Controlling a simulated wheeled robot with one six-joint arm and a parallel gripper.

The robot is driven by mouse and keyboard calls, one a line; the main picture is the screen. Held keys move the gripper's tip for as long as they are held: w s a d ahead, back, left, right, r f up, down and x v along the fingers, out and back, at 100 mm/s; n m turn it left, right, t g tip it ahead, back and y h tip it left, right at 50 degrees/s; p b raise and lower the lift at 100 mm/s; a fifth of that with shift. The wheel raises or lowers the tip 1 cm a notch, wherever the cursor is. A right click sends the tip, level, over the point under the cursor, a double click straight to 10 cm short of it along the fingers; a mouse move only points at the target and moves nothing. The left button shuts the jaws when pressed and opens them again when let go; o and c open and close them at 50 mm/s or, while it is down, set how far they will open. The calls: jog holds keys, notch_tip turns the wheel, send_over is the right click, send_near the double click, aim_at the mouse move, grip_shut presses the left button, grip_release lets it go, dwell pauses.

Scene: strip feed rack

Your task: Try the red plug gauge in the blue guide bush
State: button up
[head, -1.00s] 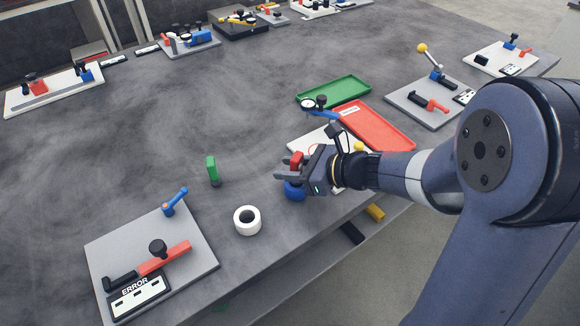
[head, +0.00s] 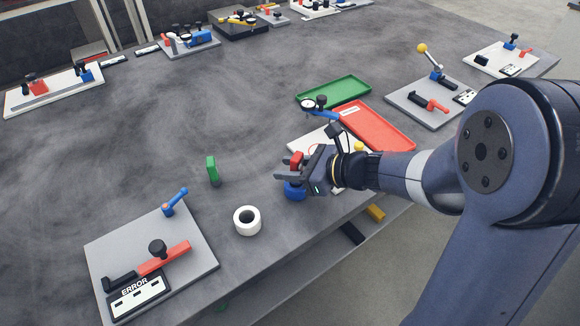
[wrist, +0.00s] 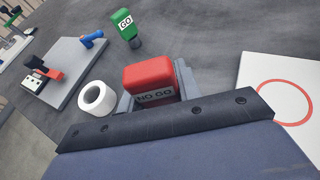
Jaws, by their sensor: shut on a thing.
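The red plug gauge (head: 297,159) is between the fingers of my gripper (head: 284,171), which is shut on its block. In the wrist view the red block (wrist: 150,82) shows a "NO GO" label. The blue guide bush (head: 293,191) stands on the table directly below my gripper, near the front edge. The lower end of the red gauge is hidden by the fingers, so I cannot tell whether it is in the bush or only above it. In the wrist view the bush is hidden behind the gripper and the gauge.
A green GO gauge (head: 212,170) stands upright to the left, and a white ring (head: 247,220) stands nearer. A red tray (head: 385,136), a green tray (head: 333,91) and a white plate with a red circle (wrist: 283,98) lie to the right. A grey fixture plate (head: 195,230) is front left.

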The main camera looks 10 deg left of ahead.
jog(key=shift+f+b, duration=0.45)
jog(key=shift+f, duration=0.05)
jog(key=shift+r, duration=0.1)
jog(key=shift+r+p, duration=0.4)
dwell(0.6)
jog(key=shift+f+b, duration=0.4)
jog(key=shift+b, duration=0.05)
dwell(1.0)
jog(key=shift+r, duration=0.15)
jog(key=shift+r+p, duration=0.3)
jog(key=shift+p, duration=0.05)
jog(key=shift+a, duration=0.1)
dwell(0.5)
jog(key=shift+f, duration=0.2)
dwell(1.1)
